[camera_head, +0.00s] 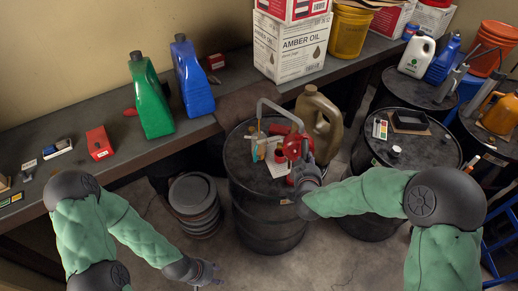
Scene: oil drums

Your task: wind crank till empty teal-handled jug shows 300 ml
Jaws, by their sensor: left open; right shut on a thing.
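A dark drum (262,205) stands in the middle with a red crank pump (294,145) on its top. The pump's grey spout pipe (282,108) arches up and comes down on the left. Below the spout is a small pale thing with teal on it (262,146), seemingly the teal-handled jug; its level and marks are too small to read. My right gripper (304,172) is at the pump's front and shut, seemingly on the crank handle, which it mostly hides. My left gripper (208,272) is open and empty, low over the floor left of the drum.
Another drum (405,148) with small items is on the right. A bench (95,137) at the back holds green and blue oil bottles and an amber oil box (290,50). A lidded bucket (193,195) stands left.

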